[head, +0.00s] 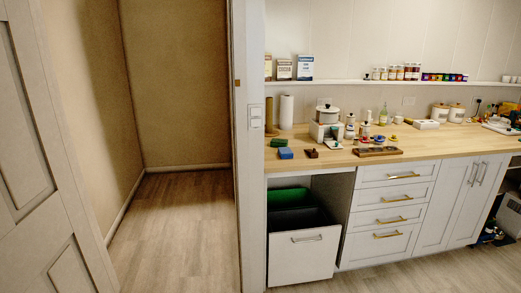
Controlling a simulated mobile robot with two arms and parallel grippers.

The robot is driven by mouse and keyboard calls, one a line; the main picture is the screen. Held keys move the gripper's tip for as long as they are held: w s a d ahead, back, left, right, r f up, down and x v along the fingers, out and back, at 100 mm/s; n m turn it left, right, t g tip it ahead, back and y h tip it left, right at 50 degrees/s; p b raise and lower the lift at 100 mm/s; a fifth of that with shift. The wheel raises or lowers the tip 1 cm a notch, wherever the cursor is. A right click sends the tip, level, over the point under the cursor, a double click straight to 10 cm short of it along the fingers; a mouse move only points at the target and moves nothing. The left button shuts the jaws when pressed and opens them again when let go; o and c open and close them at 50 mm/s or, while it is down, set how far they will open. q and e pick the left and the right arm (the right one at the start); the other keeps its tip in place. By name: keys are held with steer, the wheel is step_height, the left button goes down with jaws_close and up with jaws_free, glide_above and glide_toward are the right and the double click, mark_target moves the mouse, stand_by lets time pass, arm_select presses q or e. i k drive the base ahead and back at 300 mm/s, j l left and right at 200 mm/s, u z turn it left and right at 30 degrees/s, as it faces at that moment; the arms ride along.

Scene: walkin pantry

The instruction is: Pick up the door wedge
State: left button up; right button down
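A small dark brown piece (311,153) lies on the wooden counter near its front edge, to the right of a blue block (285,153). It may be the door wedge, but it is too small here to be sure. No wedge shows on the visible floor by the door (40,170) at the left. Neither of my grippers is in the head view.
The wooden counter (440,142) holds a green block (279,142), a paper roll (287,111), a kitchen scale (325,130), a dark wooden tray (377,151) and jars. Below, a pull-out bin (303,257) stands open. The doorway floor (180,225) is clear.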

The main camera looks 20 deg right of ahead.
mark_target(312, 154)
steer(key=i+l, duration=0.1)
steer(key=l, duration=0.3)
steer(key=i+l, duration=0.15)
steer(key=l, duration=0.25)
steer(key=i+l+z, duration=0.1)
steer(key=l, duration=0.3)
steer(key=i+l, duration=0.15)
steer(key=l, duration=0.25)
steer(key=i+l, duration=0.15)
steer(key=l, duration=0.25)
steer(key=i+l+z, duration=0.1)
steer(key=l, duration=0.3)
